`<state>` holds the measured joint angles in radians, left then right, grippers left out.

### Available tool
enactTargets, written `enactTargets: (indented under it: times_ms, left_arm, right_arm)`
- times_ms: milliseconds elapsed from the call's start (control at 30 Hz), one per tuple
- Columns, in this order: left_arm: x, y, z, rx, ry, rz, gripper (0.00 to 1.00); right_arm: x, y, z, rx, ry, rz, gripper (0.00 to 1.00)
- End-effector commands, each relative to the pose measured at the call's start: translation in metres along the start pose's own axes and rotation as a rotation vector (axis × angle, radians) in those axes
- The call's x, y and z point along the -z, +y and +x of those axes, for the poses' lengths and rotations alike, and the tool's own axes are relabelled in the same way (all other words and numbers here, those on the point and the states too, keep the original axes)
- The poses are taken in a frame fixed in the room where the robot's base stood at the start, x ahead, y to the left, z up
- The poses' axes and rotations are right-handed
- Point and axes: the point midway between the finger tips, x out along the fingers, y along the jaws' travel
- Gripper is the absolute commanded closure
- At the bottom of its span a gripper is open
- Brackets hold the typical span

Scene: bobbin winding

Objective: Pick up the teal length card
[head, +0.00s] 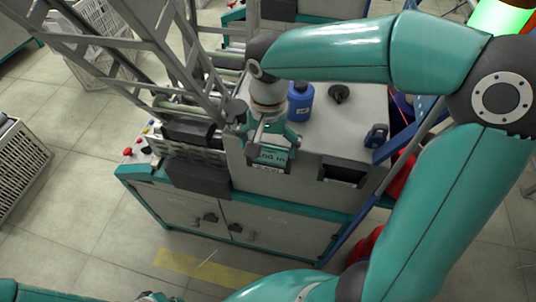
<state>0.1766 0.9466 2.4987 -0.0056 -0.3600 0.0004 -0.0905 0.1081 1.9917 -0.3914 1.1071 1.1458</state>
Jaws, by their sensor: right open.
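The teal length card (273,156), with dark lettering and a pale lower strip, shows at the front of the machine's grey top. My right gripper (268,143) comes down from above, directly at the card in the picture, and its fingers hide part of the card's upper area. The gripper is open. I cannot tell whether its fingers touch the card or stand around it. My left gripper is not clearly in view; only a teal part of my left arm shows at the bottom left edge.
A blue bottle (300,101), a black knob (339,93) and a small dark blue item (376,135) are on the machine top (325,128). A grey metal frame (150,50) rises at left. A white crate (22,165) stands on the floor. Yellow floor marking (205,269) lies in front.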

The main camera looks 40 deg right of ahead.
Motion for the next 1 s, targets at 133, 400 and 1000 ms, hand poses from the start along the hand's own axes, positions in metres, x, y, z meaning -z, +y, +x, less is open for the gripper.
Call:
enactTargets:
  times_ms: [133, 400, 1000]
  left_arm:
    - [0.0, 0.0, 0.0, 0.0, 0.0, 0.0, 1.0]
    - [0.0, 0.0, 0.0, 0.0, 0.0, 0.0, 1.0]
    - [0.0, 0.001, -0.002, 0.0, 0.0, 0.0, 1.0]
  right_arm:
    - [0.0, 0.0, 0.0, 0.0, 0.0, 0.0, 0.15]
    - [0.0, 0.0, -0.001, 0.0, 0.0, -0.001, 0.35]
    - [0.001, -0.002, -0.047, 0.005, 0.004, -0.003, 0.35]
